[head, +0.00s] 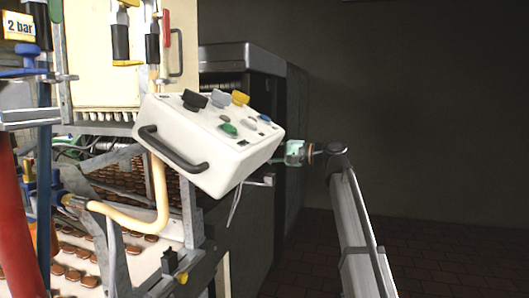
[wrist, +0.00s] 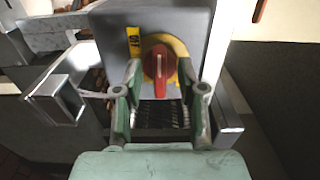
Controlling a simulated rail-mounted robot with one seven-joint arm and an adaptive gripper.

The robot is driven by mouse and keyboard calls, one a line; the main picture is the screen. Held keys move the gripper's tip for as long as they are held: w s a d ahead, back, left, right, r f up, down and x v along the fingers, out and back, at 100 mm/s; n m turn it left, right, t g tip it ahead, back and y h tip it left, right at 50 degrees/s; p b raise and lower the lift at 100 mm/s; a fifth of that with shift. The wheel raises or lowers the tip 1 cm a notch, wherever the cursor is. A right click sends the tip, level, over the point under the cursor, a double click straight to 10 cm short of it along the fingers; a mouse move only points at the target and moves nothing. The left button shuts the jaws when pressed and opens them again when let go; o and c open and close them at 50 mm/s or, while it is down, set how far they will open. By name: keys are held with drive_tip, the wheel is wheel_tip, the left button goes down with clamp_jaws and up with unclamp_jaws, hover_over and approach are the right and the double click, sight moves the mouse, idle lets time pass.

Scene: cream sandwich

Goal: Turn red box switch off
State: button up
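In the wrist view a red rotary switch (wrist: 156,66) sits on a round yellow base (wrist: 178,47) on the face of a grey box (wrist: 113,24). The white line on its handle stands about upright. My gripper (wrist: 160,74) is open, with one finger on each side of the red switch and a gap visible between each finger and the knob. I cannot tell how deep the fingertips reach. In the head view my gripper (head: 278,160) is just right of the white control box (head: 200,125); the red switch does not show there.
The white control box with coloured knobs and a dark handle (head: 172,150) stands close left of my gripper. A dark machine cabinet (head: 258,230) is behind. In the wrist view a metal bracket (wrist: 58,98) is at left. The right side of the head view is free floor and wall.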

drive_tip(key=shift+d, duration=0.15)
drive_tip(key=v, duration=1.1)
drive_tip(key=shift+d, duration=0.35)
drive_tip(key=shift+s, duration=0.1)
